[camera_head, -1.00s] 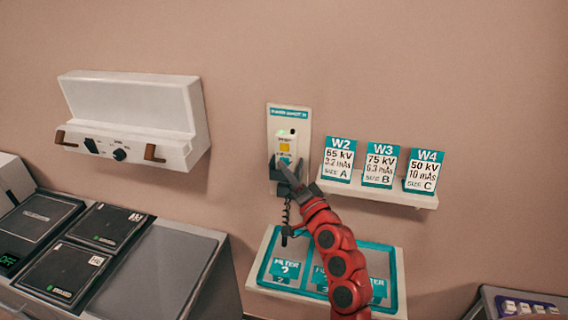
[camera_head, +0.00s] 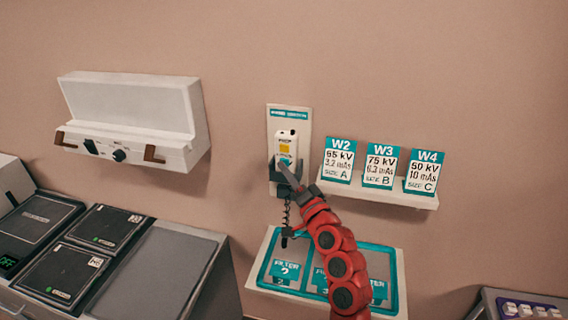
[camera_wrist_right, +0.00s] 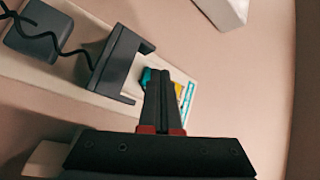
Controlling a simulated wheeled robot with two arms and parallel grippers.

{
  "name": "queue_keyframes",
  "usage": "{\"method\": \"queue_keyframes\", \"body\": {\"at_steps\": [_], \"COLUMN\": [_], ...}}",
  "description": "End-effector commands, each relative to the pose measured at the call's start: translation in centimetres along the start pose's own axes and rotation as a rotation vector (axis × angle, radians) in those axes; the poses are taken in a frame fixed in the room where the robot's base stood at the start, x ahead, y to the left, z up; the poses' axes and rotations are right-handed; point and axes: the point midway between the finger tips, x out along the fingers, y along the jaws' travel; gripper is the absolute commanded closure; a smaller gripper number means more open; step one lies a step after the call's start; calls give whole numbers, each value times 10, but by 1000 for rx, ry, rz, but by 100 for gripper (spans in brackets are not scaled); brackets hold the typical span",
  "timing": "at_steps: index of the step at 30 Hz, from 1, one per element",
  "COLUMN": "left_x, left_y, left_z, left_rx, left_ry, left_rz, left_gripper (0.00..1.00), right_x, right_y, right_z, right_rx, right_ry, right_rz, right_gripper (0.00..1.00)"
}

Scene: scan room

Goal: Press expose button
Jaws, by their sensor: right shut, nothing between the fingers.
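A white hand control (camera_head: 287,140) sits in a dark holder on a pale wall panel (camera_head: 275,127). It has a yellow patch (camera_head: 285,149) and, below it, a teal button (camera_head: 286,161); their lettering is too small to read surely. My right gripper (camera_head: 283,165) is shut and empty, its tips at the lower front of the control, by the teal button. In the right wrist view the closed fingers (camera_wrist_right: 160,80) partly cover the control, with teal (camera_wrist_right: 147,76) and yellow (camera_wrist_right: 179,89) showing beside them. I cannot tell whether the tips touch the button. My left gripper is not in view.
A card shelf (camera_head: 385,196) is to the right. A filter tray (camera_head: 395,275) lies below, partly behind my arm. A white wall box (camera_head: 135,105) hangs left.

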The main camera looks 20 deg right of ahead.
Motion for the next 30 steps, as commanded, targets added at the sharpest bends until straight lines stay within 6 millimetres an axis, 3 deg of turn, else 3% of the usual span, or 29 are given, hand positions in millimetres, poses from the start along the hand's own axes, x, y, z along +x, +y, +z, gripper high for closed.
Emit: {"method": "queue_keyframes", "body": {"at_steps": [20, 30], "left_x": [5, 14], "left_y": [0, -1], "left_z": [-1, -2], "left_rx": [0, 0], "left_ry": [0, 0], "left_rz": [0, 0], "left_gripper": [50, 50], "right_x": [-12, -34], "right_y": [-9, -26], "right_z": [9, 26], "right_rx": [1, 2], "right_ry": [-1, -2], "right_rz": [-1, -1], "right_gripper": [100, 100]}}
